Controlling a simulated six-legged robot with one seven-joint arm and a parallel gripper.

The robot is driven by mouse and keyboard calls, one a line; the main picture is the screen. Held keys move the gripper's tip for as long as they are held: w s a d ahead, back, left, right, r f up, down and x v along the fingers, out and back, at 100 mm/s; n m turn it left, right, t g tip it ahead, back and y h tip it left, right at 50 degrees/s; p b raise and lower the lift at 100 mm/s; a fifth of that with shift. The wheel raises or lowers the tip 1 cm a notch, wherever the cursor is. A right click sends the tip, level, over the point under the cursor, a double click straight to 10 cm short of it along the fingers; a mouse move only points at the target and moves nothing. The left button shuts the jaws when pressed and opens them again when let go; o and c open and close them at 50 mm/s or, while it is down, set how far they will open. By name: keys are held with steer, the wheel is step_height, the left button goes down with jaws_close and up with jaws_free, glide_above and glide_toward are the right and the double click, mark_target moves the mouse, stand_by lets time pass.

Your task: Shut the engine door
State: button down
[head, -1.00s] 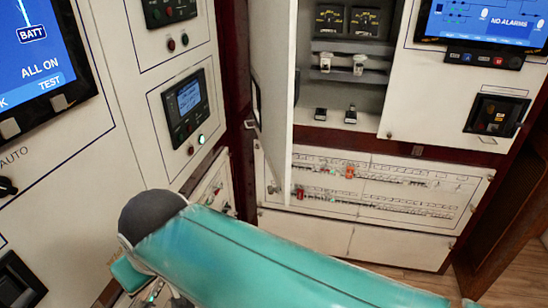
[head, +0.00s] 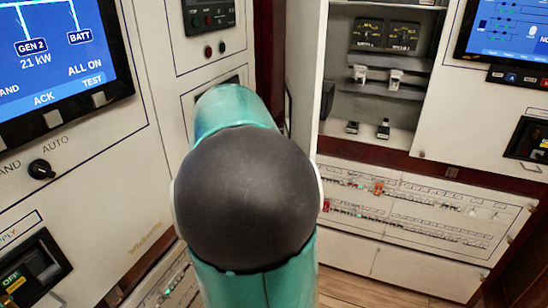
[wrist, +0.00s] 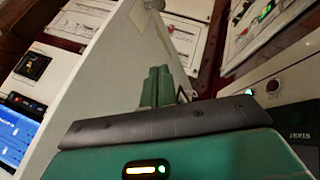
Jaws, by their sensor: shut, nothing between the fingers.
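The engine door (head: 304,60) is a tall white panel standing open at the left side of a cabinet recess (head: 380,95) in the head view. Its lower part is hidden behind my arm. In the wrist view a large white panel, which looks like this door (wrist: 105,75), rises behind my gripper. My gripper (wrist: 157,72) shows there as two green fingers, shut together and empty. The fingers overlap the panel in the picture; I cannot tell whether they touch it. In the head view my gripper is hidden behind my arm.
Breaker rows (head: 415,215) run below the recess, which holds gauges and switches. A blue screen (head: 55,50) and a rotary knob (head: 41,169) are on the left panel. Another screen (head: 510,30) is on the right. Bare wood floor (head: 345,287) shows at the bottom.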

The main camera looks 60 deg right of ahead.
steer(key=s+d+f, duration=0.4)
steer(key=d+f, duration=0.3)
steer(key=shift+s, duration=0.25)
steer(key=shift+s+d, duration=0.1)
